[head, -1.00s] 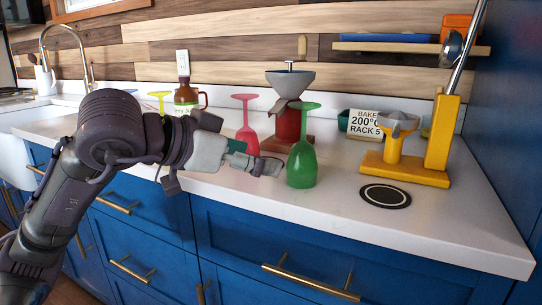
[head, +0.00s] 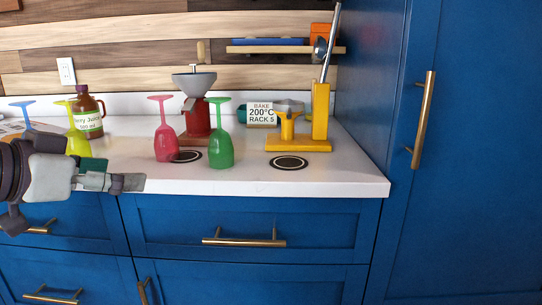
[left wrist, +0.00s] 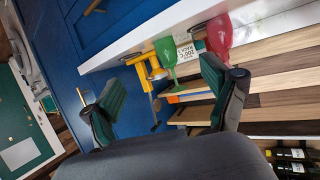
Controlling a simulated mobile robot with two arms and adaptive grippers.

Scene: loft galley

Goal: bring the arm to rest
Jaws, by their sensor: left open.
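My left gripper (head: 122,182) is at the left of the head view, in front of the counter's front edge. It holds nothing. In the left wrist view its two dark fingers with green pads stand apart (left wrist: 163,75), with nothing gripped between them. An upside-down green glass (head: 221,150) stands on the counter to the right of the gripper, apart from it. It also shows beyond the fingers in the left wrist view (left wrist: 166,50). An upside-down pink glass (head: 167,145) stands left of the green one. My right gripper is not in view.
Upside-down yellow (head: 77,143) and blue glasses (head: 24,110) stand behind my left gripper, near a juice bottle (head: 88,115). A red grinder (head: 198,117), a yellow press (head: 321,112) and a sign (head: 262,115) stand farther back. A tall blue cabinet (head: 470,150) bounds the right. The counter's front right (head: 340,183) is clear.

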